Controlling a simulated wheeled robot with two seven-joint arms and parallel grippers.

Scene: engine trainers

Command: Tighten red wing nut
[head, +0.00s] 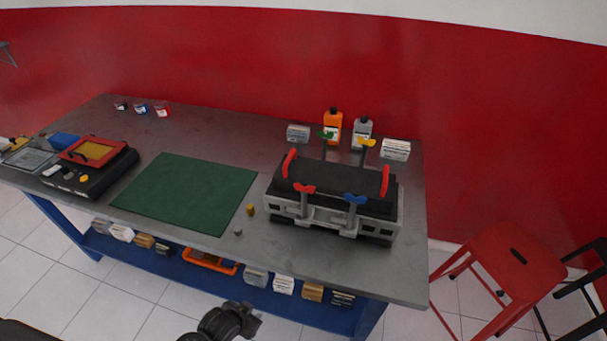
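The red wing nut (304,188) sits on an upright post at the front left of the engine trainer (324,215), a grey block with a black top on the workbench. A blue wing nut (355,198) is at its front right, a green one (328,134) and a yellow one (366,142) at its back. My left gripper (246,318) is a dark shape at the bottom edge, in front of the bench and well apart from the red wing nut. I cannot make out its finger gap. My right gripper is not in view.
Two red handles (290,162) rise from the trainer's ends. A green mat (188,193) lies left of it, beside small brass and grey pieces. Bottles (333,125) and small boxes (396,149) stand behind. A red stool (508,268) is at the right.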

